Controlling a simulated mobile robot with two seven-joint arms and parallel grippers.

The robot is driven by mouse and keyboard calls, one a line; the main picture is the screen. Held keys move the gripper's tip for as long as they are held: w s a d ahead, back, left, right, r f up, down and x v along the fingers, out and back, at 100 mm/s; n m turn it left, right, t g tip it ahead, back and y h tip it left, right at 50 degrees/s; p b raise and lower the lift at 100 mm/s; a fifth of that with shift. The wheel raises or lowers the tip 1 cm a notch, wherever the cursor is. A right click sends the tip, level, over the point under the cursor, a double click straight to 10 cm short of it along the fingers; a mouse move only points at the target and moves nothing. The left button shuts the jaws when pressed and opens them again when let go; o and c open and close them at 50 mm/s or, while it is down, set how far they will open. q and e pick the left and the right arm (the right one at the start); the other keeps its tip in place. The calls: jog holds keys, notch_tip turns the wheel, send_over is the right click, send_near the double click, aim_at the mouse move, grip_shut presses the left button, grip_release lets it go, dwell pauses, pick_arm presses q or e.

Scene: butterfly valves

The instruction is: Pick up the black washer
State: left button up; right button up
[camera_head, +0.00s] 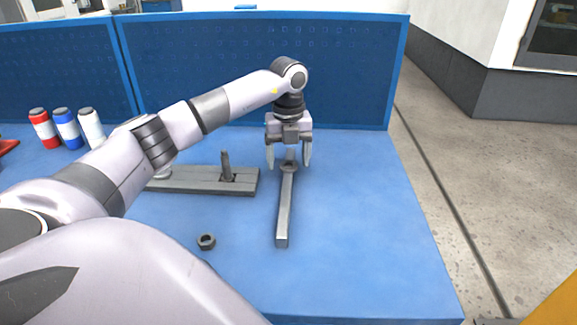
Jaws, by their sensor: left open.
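My left gripper (289,164) points down over the far end of a long grey bar (284,210) on the blue table. Its two fingers are spread apart, one on each side of the bar's far end. A small dark ring (289,168), which looks like the black washer, shows between the fingertips at that end of the bar. Whether it lies on the bar or is part of it, I cannot tell. Nothing is visibly clamped between the fingers. My right gripper is not in view.
A dark hex nut (206,241) lies at the front left. A grey plate (195,181) with an upright stem (226,165) lies left of the bar. Red, blue and white bottles (66,128) stand farther left. A blue panel (200,75) closes the back. The table's right side is clear.

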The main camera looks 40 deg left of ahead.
pick_arm(q)
jog(key=shift+f, duration=0.25)
dwell(0.3)
jog(key=c, duration=1.2)
jog(key=shift+o, duration=0.2)
